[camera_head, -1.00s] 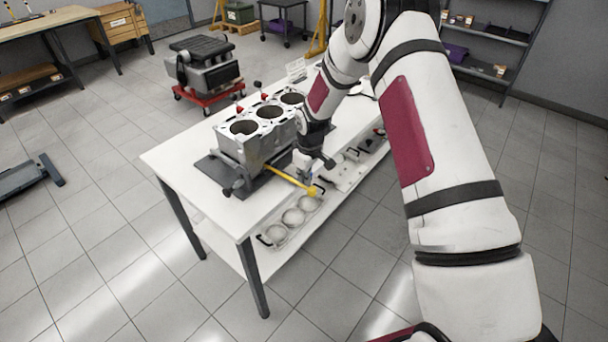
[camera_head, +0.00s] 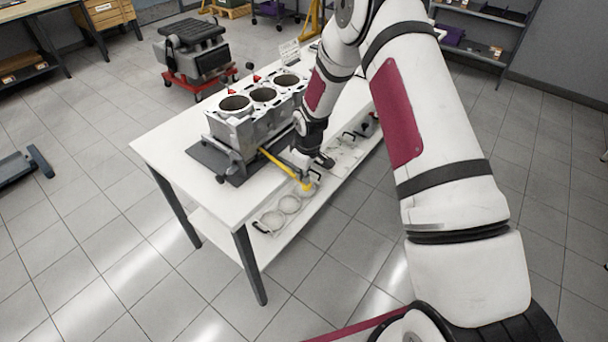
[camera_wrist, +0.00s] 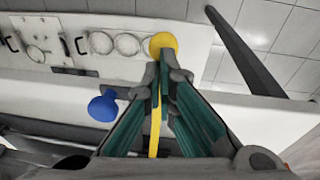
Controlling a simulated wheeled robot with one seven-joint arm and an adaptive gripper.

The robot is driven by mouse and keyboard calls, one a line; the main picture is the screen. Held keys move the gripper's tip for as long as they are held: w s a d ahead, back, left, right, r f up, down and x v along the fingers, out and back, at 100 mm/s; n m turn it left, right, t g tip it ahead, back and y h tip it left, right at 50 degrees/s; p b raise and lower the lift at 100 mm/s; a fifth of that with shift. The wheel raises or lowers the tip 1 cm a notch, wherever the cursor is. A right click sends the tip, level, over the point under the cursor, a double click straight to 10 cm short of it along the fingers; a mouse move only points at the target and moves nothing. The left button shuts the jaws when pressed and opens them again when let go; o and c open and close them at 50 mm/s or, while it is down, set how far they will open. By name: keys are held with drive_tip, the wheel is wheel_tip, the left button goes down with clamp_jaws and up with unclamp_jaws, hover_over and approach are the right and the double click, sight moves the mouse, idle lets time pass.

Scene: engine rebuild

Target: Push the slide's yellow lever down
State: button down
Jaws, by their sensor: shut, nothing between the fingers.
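The yellow lever (camera_head: 278,162) sticks out from the grey slide under the engine block (camera_head: 245,125) and slopes down past the table's front edge to its round knob (camera_head: 308,187). In the wrist view the knob (camera_wrist: 163,44) shows just beyond my fingertips, and the yellow rod (camera_wrist: 155,135) runs back between and under my fingers. My gripper (camera_wrist: 165,68) is shut and holds nothing. It lies over the lever's outer end and seems to touch it, though the exact contact is hidden. In the head view my gripper (camera_head: 310,174) is small and partly hidden.
The white table (camera_head: 172,165) carries the block on a dark mat. A lower shelf (camera_head: 226,232) holds trays with round parts (camera_head: 289,204). A blue knob (camera_wrist: 103,107) shows left of my fingers in the wrist view. The floor in front is clear.

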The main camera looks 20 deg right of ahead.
drive_tip(key=s+r, duration=0.3)
drive_tip(key=r, duration=0.9)
drive_tip(key=shift+s+d+r, duration=0.15)
drive_tip(key=shift+d+r, duration=0.1)
drive_tip(key=shift+d, duration=0.15)
drive_tip(key=s+r+m+t, duration=0.1)
drive_tip(key=s+r, duration=0.3)
drive_tip(key=r, duration=0.3)
drive_tip(key=s+d+r+m+h, duration=0.1)
drive_tip(key=s+r, duration=0.3)
drive_tip(key=r, duration=0.3)
drive_tip(key=s+r+m+t, duration=0.1)
drive_tip(key=s+r+m, duration=0.15)
drive_tip(key=r, duration=0.45)
drive_tip(key=s+r+m, duration=0.1)
drive_tip(key=s+r, duration=0.3)
drive_tip(key=s, duration=0.6)
drive_tip(key=s+a+r+m+t, duration=0.1)
drive_tip(key=s+r, duration=0.3)
drive_tip(key=s, duration=0.6)
drive_tip(key=shift+m+t+y, duration=0.3)
drive_tip(key=shift+m+y, duration=0.1)
drive_tip(key=shift+m, duration=0.35)
